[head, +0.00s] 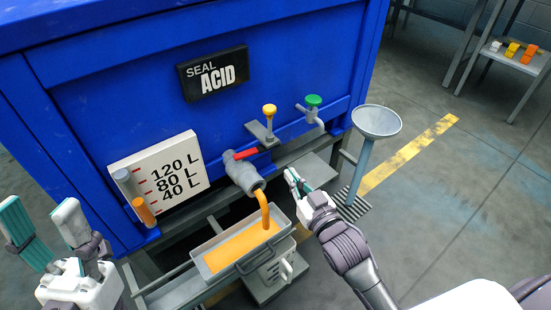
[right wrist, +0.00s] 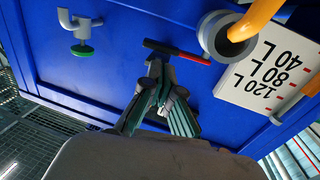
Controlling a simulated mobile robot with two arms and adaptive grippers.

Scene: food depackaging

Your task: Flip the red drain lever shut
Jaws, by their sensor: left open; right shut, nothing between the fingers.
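The red drain lever (head: 246,154) sits on top of the grey drain valve (head: 243,174) on the front of the blue tank. Orange liquid (head: 265,212) runs from the valve mouth into a grey tray below. My right gripper (head: 291,178) is shut and empty, to the right of the valve and a little lower in the head view. In the right wrist view its fingertips (right wrist: 158,72) appear close to the red lever (right wrist: 190,56); contact cannot be told. My left gripper (head: 40,215) is open and empty at the far left, away from the valve.
The metal tray (head: 204,269) holds orange liquid under the valve. A yellow-knobbed valve (head: 269,111) and a green-knobbed tap (head: 313,101) are on the tank to the right. A grey funnel (head: 377,122) stands farther right. A level gauge board (head: 181,150) is on the left.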

